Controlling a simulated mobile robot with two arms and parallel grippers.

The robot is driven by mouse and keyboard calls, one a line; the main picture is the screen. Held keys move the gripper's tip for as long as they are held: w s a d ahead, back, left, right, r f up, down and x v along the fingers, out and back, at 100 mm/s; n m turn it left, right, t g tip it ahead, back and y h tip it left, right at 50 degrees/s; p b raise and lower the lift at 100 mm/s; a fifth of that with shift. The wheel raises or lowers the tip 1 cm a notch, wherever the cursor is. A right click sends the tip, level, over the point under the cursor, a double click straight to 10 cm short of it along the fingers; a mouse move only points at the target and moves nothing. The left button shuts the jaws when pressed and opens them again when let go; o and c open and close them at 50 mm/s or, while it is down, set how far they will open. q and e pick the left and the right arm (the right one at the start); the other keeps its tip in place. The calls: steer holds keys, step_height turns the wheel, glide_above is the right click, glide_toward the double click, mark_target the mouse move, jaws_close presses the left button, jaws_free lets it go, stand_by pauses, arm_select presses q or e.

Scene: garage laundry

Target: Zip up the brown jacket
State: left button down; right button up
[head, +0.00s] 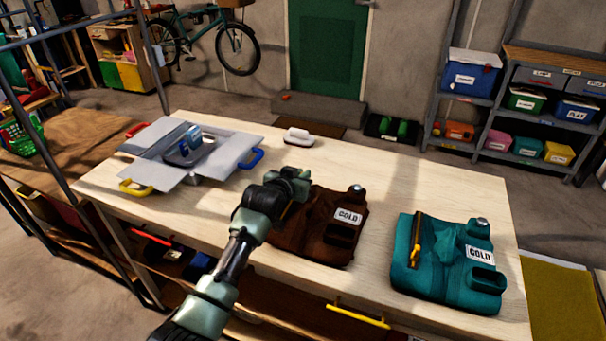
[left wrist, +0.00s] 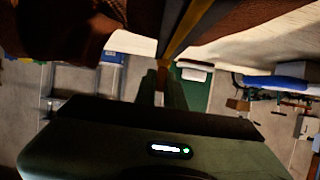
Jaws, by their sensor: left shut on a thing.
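In the left wrist view the brown jacket (left wrist: 50,30) fills the top, with a yellow zip strip (left wrist: 188,28) running down towards the fingers. The left gripper (left wrist: 163,82) is shut on a small reddish-brown piece at the end of this strip, which looks like the zip pull. How far the zip is closed is hidden.
A teal jacket (head: 445,283) with a yellow zip lies to the right on the table (head: 400,180). A grey folding board (head: 225,150) with an iron-like object stands at the left. A white brush-like item (head: 299,137) lies at the far edge. Bare table separates the jackets.

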arm_select(q)
steer(key=shift+w+d+f, duration=0.1)
steer(key=shift+w+f, duration=0.1)
steer(key=shift+w, duration=0.05)
steer(key=shift+s+r, duration=0.15)
steer(key=shift+s, duration=0.15)
steer(key=c, duration=1.6)
jaws_free()
steer(key=shift+o, duration=0.6)
steer(key=shift+w, duration=0.1)
steer(key=shift+s+a+r, duration=0.2)
steer(key=shift+s, duration=0.25)
steer(key=v, duration=0.6)
steer(key=shift+s+r, duration=0.1)
steer(key=shift+s, duration=0.1)
steer(key=shift+s+a, duration=0.1)
steer(key=shift+s, duration=0.05)
arm_select(e)
steer(key=shift+s+d, duration=0.2)
steer(key=shift+d, duration=0.2)
